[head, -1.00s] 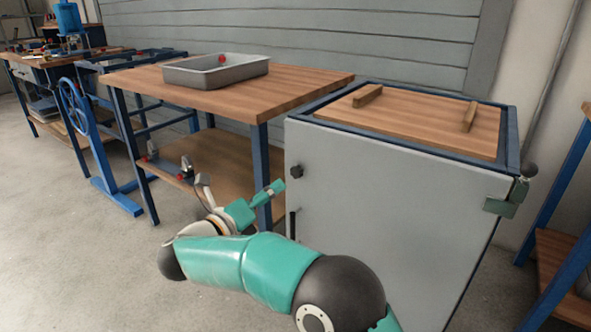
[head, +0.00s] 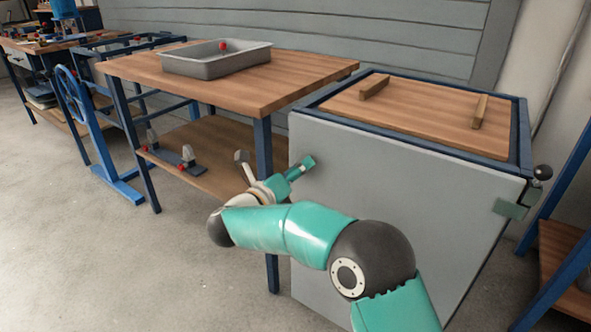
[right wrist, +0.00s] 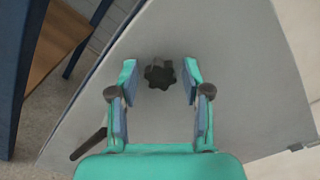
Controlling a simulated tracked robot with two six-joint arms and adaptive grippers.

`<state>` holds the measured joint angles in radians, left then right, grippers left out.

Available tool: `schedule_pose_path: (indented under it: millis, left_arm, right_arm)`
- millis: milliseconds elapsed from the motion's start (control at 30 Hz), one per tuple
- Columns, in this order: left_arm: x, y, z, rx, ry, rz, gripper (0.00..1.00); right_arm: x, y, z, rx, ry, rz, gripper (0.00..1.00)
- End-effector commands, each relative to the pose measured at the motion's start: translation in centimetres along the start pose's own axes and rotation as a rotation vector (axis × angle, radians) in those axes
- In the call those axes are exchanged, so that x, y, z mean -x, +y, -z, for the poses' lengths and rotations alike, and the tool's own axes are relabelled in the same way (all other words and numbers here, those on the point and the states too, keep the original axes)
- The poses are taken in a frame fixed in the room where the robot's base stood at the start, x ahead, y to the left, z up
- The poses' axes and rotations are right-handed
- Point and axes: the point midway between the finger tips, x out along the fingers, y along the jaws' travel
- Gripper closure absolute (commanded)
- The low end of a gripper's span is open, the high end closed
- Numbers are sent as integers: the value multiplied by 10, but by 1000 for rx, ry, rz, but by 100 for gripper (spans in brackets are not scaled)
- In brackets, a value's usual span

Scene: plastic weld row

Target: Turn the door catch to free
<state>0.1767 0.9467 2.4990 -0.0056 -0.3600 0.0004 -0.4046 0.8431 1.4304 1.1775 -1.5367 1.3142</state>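The door catch is a black lobed knob (right wrist: 160,74) on the grey cabinet door (head: 390,210). In the right wrist view it appears between the fingertips of my right gripper (right wrist: 160,85), which is open with a gap on each side of the knob. I cannot tell how deep the knob sits between the fingers. In the head view my right gripper (head: 304,165) is at the door's upper left edge, and the knob is hidden behind it. A dark bar handle (right wrist: 88,145) shows at lower left in the right wrist view. My left gripper is out of view.
A wooden workbench (head: 300,82) with a grey tray (head: 215,66) stands left of the cabinet. Its lower shelf (head: 215,150) holds red-tipped clamps. The cabinet's wooden top (head: 420,110) has two wooden bars. A blue-framed rack (head: 565,205) stands at right.

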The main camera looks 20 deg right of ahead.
Motion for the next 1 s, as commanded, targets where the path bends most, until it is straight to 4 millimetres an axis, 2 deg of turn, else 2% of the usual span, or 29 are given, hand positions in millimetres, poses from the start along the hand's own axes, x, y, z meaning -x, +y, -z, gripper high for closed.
schedule_pose_path:
  millis: [33, 233, 267, 300, 667, 1000]
  left_arm:
    - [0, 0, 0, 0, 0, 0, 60]
    - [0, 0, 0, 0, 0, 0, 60]
    - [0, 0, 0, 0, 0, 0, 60]
    - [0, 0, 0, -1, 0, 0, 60]
    - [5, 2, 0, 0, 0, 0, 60]
    - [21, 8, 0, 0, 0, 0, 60]
  right_arm:
    - [0, 0, 0, 0, 1, 1, 65]
    - [0, 0, 1, 0, 1, 1, 99]
    - [0, 0, 1, 0, 1, 1, 100]
    - [5, 3, -3, 0, -2, -1, 100]
    - [0, 0, -1, 62, -1, -2, 100]
    - [0, -1, -2, 295, -2, -2, 100]
